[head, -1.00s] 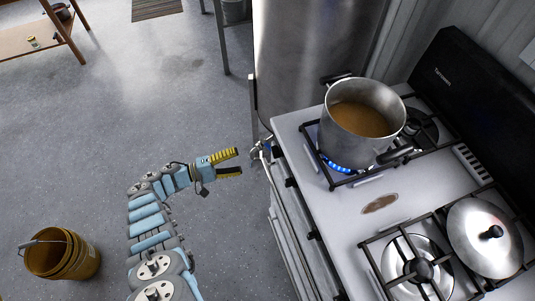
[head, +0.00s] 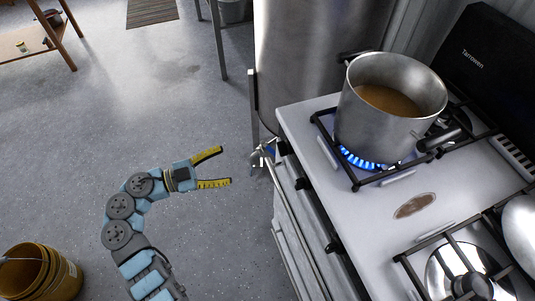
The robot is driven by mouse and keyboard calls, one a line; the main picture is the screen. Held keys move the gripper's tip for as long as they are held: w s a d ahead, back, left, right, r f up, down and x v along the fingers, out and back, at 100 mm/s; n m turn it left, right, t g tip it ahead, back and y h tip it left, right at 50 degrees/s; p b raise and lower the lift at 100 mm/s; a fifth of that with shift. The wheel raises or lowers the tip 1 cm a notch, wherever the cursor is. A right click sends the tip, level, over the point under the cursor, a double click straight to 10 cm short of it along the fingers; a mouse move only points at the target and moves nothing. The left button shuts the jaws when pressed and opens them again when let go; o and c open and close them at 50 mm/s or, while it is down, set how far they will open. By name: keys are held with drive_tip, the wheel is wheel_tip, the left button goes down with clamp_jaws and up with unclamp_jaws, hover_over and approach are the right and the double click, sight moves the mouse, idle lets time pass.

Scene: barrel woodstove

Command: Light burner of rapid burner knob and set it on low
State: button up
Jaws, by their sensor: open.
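The stove (head: 380,210) has a white top and stands at the right of the head view. A burner with a blue flame (head: 365,160) burns under a steel pot (head: 390,108) of brown liquid on the far grate. Dark knobs (head: 312,205) line the stove's front edge; I cannot tell which one is the rapid burner knob, and their settings are too small to read. My gripper (head: 226,167) has yellow fingers, spread open and empty. It is left of the stove front, apart from it, pointing right toward the far front corner.
A second burner (head: 465,275) at the near end shows no flame. A steel lid (head: 522,228) is cut by the right edge. A metal cylinder (head: 315,60) stands behind the stove. A yellow bucket (head: 40,272) is at lower left. Grey floor around my arm is clear.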

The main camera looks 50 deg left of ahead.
sight(281, 147)
drive_tip(key=w+d+b, duration=0.1)
drive_tip(key=w+d, duration=0.1)
drive_tip(key=w, duration=0.3)
drive_tip(key=w+d+m+b, duration=0.1)
drive_tip(key=w+d, duration=0.1)
drive_tip(key=w, duration=0.3)
drive_tip(key=w+d+m+b, duration=0.1)
drive_tip(key=w+d+b, duration=0.1)
drive_tip(key=w, duration=0.3)
drive_tip(key=shift+w+d+r, duration=0.2)
drive_tip(key=shift+w+r, duration=0.1)
drive_tip(key=shift+w, duration=0.05)
drive_tip(key=c, duration=1.2)
